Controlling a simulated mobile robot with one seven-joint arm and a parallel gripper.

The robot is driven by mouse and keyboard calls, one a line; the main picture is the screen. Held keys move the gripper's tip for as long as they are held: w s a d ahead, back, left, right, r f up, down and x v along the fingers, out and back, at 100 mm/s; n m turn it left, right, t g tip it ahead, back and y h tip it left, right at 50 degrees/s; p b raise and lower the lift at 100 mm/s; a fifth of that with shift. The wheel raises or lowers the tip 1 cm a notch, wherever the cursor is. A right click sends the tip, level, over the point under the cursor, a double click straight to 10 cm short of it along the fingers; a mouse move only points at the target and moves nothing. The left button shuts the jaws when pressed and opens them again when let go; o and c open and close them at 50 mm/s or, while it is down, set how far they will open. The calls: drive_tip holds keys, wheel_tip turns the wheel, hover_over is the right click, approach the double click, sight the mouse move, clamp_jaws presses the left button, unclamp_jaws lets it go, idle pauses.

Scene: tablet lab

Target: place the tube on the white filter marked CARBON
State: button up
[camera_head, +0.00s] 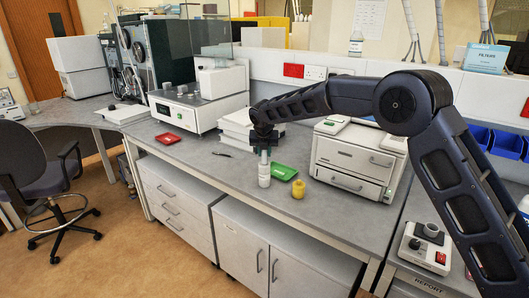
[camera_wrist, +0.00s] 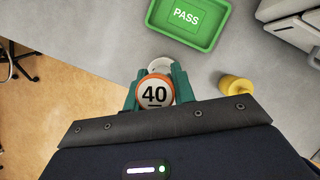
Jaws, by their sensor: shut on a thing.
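My gripper (camera_wrist: 154,92) is shut on a round-topped thing marked 40 (camera_wrist: 155,95), white with an orange rim, between its teal fingers. I take this to be the tube. In the head view my gripper (camera_head: 264,147) points down over the bench, and a white cylinder (camera_head: 264,172) shows upright just below it. I cannot tell whether this cylinder is part of the held tube or touches the bench. A pale round edge (camera_wrist: 158,66) shows just beyond the 40 top in the wrist view. No CARBON marking is readable. A sign reading FILTERS (camera_head: 487,58) stands at upper right.
A green PASS tray (camera_wrist: 187,18) and a yellow pot (camera_wrist: 236,88) are close by on the bench. A white machine (camera_head: 355,160) stands to the right, a balance (camera_head: 200,105) to the left. The bench front is clear.

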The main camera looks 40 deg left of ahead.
drive_tip(key=o, duration=1)
drive_tip(key=shift+f, duration=0.1)
drive_tip(key=v, duration=1.2)
drive_tip(key=shift+a, duration=0.1)
drive_tip(key=shift+w+r, duration=0.1)
drive_tip(key=shift+r, duration=0.15)
